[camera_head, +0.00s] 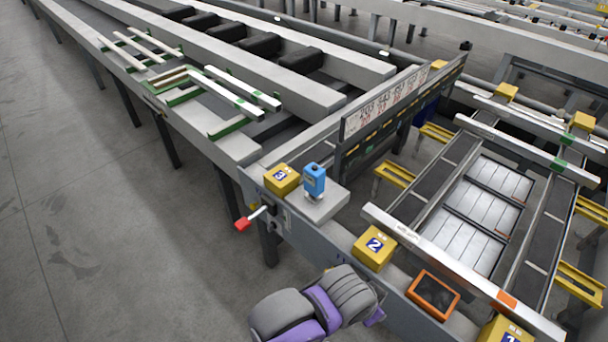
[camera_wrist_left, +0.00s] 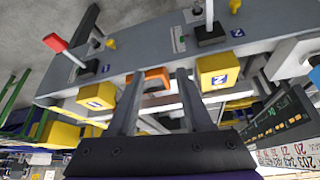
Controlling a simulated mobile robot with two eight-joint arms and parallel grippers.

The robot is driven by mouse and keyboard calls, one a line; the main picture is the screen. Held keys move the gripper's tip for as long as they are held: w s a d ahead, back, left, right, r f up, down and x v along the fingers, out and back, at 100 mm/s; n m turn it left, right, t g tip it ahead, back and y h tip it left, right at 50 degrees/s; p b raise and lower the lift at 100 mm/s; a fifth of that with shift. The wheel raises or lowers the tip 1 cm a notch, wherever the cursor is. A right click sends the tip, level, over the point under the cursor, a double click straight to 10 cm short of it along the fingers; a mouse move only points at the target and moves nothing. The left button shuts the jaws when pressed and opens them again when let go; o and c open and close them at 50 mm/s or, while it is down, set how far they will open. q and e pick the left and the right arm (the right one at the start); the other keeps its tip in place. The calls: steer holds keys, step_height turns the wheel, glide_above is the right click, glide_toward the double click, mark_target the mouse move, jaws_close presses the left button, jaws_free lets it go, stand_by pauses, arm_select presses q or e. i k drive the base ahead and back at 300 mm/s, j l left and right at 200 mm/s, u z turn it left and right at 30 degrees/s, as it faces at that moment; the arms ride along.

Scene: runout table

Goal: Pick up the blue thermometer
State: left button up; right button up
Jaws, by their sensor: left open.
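The blue thermometer (camera_head: 314,179) stands upright on a light grey block (camera_head: 318,204) at the near corner of the runout table, right beside the yellow box marked 3. My right gripper is not in view.
Yellow boxes marked 3 (camera_head: 281,179), 2 (camera_head: 373,250) and 1 (camera_head: 505,332) line the front edge. An orange-framed panel (camera_head: 433,294) lies between boxes 2 and 1. A red-handled lever (camera_head: 245,223) sticks out below box 3. A sign board (camera_head: 385,105) stands behind the thermometer. The floor at left is clear.

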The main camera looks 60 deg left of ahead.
mark_target(314, 181)
steer(key=j, duration=0.85)
steer(key=k+j, duration=0.1)
steer(key=j, duration=0.8)
